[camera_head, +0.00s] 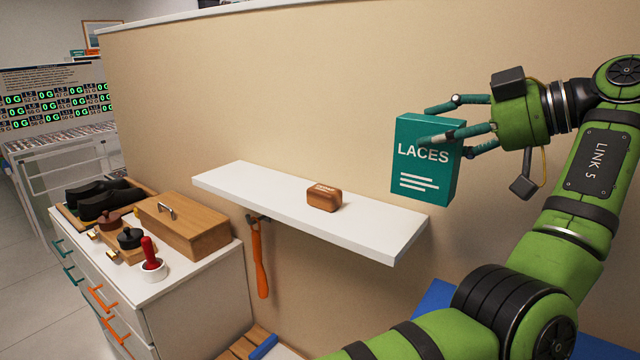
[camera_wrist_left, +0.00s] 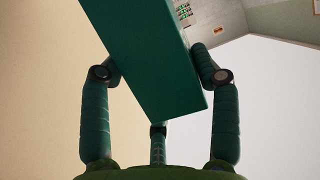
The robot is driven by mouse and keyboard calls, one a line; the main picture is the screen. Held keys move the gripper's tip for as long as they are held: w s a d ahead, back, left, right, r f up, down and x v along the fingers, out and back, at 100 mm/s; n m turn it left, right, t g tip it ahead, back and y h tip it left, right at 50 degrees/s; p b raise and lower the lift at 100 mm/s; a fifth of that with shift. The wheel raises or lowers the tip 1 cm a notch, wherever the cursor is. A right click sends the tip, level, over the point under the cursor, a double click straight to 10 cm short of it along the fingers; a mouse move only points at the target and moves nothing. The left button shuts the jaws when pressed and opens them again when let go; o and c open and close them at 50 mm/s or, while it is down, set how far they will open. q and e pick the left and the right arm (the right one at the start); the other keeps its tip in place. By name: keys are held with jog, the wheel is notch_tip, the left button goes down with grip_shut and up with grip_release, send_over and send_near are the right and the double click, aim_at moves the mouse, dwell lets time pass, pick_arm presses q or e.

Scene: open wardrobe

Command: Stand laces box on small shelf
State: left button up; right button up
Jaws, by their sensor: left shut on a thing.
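The laces box (camera_head: 424,160) is a teal upright box with white "LACES" lettering. In the head view it is held in the air above the right end of the small white shelf (camera_head: 260,192). My left gripper (camera_head: 452,122) is shut on the box from its right side, with fingers on its near and far faces. In the left wrist view the box (camera_wrist_left: 150,60) sits between the fingers of my left gripper (camera_wrist_left: 158,80). A gap to the shelf is hard to judge. My right gripper is not in view.
A brown wooden block-like item (camera_head: 324,197) stands mid-shelf; both sides of it are bare. An orange shoehorn (camera_head: 258,262) hangs below the shelf. A white drawer cabinet (camera_head: 205,290) at left carries a wooden box (camera_head: 185,225), black shoes (camera_head: 100,198) and small items. A beige wall (camera_head: 300,100) stands behind the shelf.

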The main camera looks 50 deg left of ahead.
aim_at(443, 166)
pick_arm(q)
jog(key=shift+w+a, duration=0.1)
jog(key=a+f+p, duration=0.1)
jog(key=a+f, duration=0.2)
jog(key=a+f+p, duration=0.1)
jog(key=a+f, duration=0.3)
jog(key=a+f+p, duration=0.1)
jog(key=a+f, duration=0.2)
jog(key=a, duration=0.1)
jog(key=shift+s+a+f+p, duration=0.15)
jog(key=shift+s+f+p, duration=0.15)
jog(key=shift+s+p, duration=0.1)
jog(key=o, duration=1.2)
jog(key=shift+o, duration=0.2)
jog(key=shift+b+v, duration=1.35)
jog(key=shift+v, duration=4.7)
